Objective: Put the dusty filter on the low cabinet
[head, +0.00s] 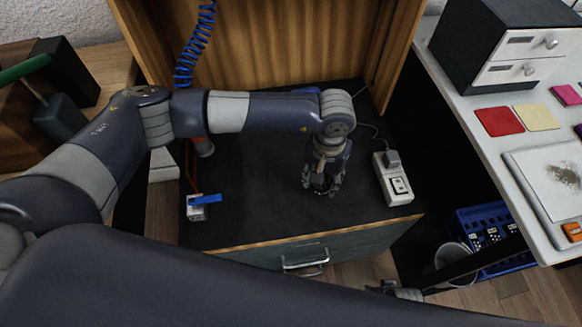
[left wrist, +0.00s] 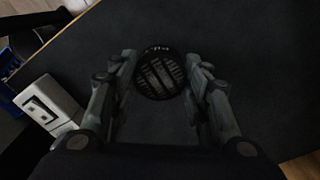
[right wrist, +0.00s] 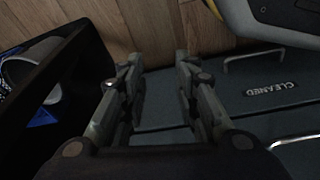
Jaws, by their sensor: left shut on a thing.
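The filter (left wrist: 160,76) is a round dark disc with slots, seen between the fingers in the left wrist view. My left gripper (left wrist: 162,84) is shut on it. In the head view my left gripper (head: 322,188) points down over the dark top of the low cabinet (head: 250,180), right of its middle. The filter is mostly hidden there, and I cannot tell whether it touches the top. My right gripper (right wrist: 160,62) is open and empty, low in front of the cabinet; in the head view my arm hides most of it.
On the cabinet top are a white socket box (head: 392,180) at right and a small valve with a blue lever (head: 203,203) at left. A white bench (head: 480,150) with a drawer unit (head: 500,45) stands right. A blue crate (head: 485,228) and bin (head: 452,262) are below.

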